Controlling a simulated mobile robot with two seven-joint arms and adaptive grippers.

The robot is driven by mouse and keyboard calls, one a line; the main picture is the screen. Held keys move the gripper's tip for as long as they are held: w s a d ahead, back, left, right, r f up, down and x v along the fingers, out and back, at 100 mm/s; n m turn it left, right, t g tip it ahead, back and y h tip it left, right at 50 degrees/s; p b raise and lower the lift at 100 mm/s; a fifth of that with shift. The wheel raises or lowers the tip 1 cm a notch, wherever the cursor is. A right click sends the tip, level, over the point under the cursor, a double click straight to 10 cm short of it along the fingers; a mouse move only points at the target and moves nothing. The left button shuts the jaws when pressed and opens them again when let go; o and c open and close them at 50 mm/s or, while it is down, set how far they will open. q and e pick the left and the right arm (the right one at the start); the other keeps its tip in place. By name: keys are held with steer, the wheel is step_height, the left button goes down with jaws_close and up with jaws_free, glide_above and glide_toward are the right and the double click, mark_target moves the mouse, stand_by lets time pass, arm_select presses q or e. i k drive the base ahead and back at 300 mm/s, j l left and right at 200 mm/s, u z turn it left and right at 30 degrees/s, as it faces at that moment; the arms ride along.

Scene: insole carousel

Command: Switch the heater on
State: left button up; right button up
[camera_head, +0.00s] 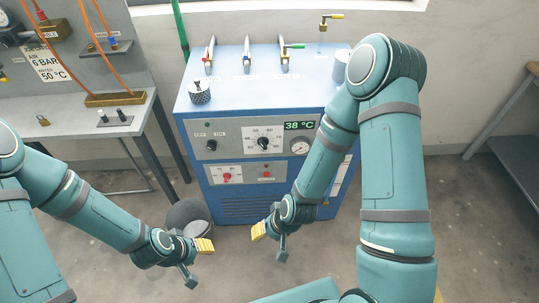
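The heater is a blue cabinet (300,92) against the wall, with a grey upper control panel (228,138). That panel has a small black knob (212,147), a larger dial (263,143), a lit green display (299,126) reading 38 °C and a round gauge (300,147). Two lower plates carry a red knob (227,177) and a red button or lamp (266,174); their labels are too small to read. My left gripper (197,263) is open and empty, below and left of the cabinet. My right gripper (270,243) is open and empty, in front of the cabinet's lower part.
Several valves with red, blue, white and green handles stand on the cabinet top, beside a knurled cylinder (199,92). A grey bench (60,135) with a padlock (43,120) is at left. A dark round bin (187,213) stands by the cabinet. My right arm covers the cabinet's right side.

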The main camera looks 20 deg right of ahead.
mark_target(211, 144)
steer(key=i+l+z, duration=0.1)
steer(key=l, duration=0.25)
steer(key=i+l+z, duration=0.1)
steer(key=i+l, duration=0.2)
steer(key=i+l+z, duration=0.1)
steer(key=i+l, duration=0.15)
steer(key=l, duration=0.15)
